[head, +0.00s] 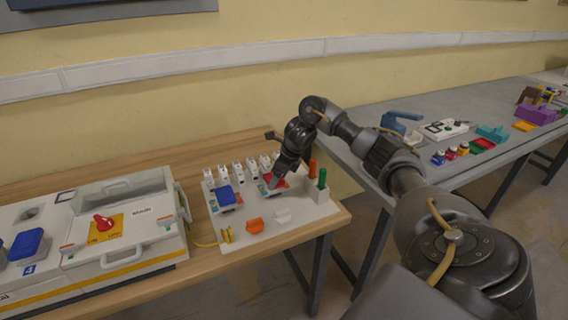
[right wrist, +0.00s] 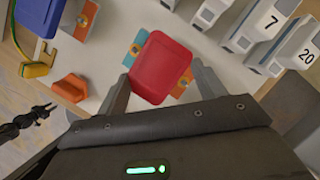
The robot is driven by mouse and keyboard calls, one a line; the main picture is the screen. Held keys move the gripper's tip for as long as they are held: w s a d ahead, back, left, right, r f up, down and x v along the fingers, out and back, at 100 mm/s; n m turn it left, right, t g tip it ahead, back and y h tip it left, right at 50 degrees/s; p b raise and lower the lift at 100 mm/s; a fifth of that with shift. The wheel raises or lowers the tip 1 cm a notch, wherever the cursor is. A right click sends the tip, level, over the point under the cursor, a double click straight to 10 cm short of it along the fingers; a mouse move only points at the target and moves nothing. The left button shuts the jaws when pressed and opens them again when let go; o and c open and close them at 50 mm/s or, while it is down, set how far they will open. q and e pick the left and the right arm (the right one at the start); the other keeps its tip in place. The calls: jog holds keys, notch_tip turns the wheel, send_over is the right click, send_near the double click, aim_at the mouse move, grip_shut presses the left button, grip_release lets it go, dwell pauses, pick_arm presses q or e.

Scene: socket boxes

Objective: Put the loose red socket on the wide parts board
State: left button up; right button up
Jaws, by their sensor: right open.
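The red socket (right wrist: 160,68) is a rounded block on the white wide parts board (head: 301,230). It sits over a flat mount with teal (right wrist: 137,45) and orange (right wrist: 183,83) ends that stick out beside it. In the head view the red socket (head: 274,181) is partly hidden by my gripper. My right gripper (right wrist: 163,88) is open, with one finger on each side of the socket. Whether the fingers touch it, or the socket is fully seated, I cannot tell. My left gripper does not show clearly in either view.
On the board, a blue socket (head: 226,195) stands left of the red one, with several numbered white breakers behind. An orange piece (head: 255,226) lies in front. A green peg (head: 322,178) stands at the right. A white case (head: 118,232) is at left; a grey table (head: 450,110) is behind right.

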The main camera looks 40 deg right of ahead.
jog(key=p+v, duration=0.2)
jog(key=v, duration=0.8)
jog(key=shift+r, duration=0.2)
jog(key=shift+s+f, duration=0.1)
jog(key=shift+s, duration=0.15)
